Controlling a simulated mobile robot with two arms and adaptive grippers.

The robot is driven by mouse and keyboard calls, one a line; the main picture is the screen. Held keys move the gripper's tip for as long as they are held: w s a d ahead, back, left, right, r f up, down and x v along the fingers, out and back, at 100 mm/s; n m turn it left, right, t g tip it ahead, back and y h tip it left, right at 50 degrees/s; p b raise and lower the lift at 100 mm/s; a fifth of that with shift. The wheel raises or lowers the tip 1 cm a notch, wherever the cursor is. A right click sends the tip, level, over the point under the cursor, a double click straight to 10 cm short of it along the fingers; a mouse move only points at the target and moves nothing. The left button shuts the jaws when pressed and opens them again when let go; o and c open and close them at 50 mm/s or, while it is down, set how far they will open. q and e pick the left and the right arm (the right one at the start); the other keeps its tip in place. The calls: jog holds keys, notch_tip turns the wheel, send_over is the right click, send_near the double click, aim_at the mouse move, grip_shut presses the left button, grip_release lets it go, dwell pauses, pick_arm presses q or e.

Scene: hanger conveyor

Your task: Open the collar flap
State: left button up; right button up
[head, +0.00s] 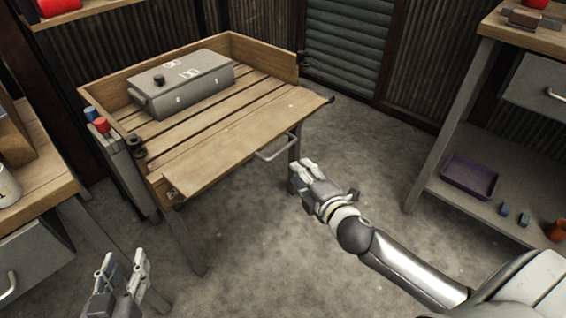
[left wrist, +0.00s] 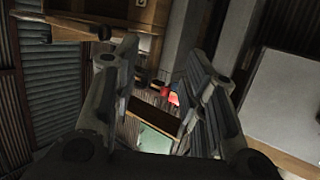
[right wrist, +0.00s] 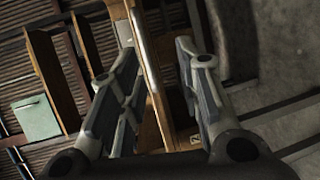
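The collar flap (head: 222,150) is the wide front board of the wooden collar table in the head view. It lies folded outward, nearly flat, with its handle (head: 280,145) sticking out below its front edge. My right gripper (head: 303,170) is just right of and below the handle, apart from it. In the right wrist view its fingers (right wrist: 158,75) are open, with wood and a pale bar beyond the gap. My left gripper (head: 122,264) is low at the left, away from the flap. Its fingers (left wrist: 165,60) are open and empty in the left wrist view.
A grey lidded box (head: 185,85) sits on the table slats behind the flap. A post with red and blue buttons (head: 100,125) stands at the table's left. A workbench is at the left, and a shelf with a purple tray (head: 468,176) at the right. Floor in front is clear.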

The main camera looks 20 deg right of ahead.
aim_at(283, 148)
pick_arm(q)
notch_tip(283, 148, up, 13)
jog(key=s+d+t+h+b, duration=0.1)
jog(key=t+h+b, duration=0.1)
jog(key=t, duration=0.5)
jog(key=shift+d+b, duration=0.2)
jog(key=shift+b, duration=0.2)
pick_arm(e)
jog(key=shift+n+t, duration=0.3)
jog(key=shift+n, duration=0.1)
jog(key=shift+w+a+r, duration=0.1)
jog(key=shift+w+a, duration=0.1)
jog(key=shift+w, duration=2.45)
jog(key=shift+w+a, duration=0.2)
jog(key=shift+w, duration=2.4)
jog(key=shift+c, duration=0.5)
grip_shut()
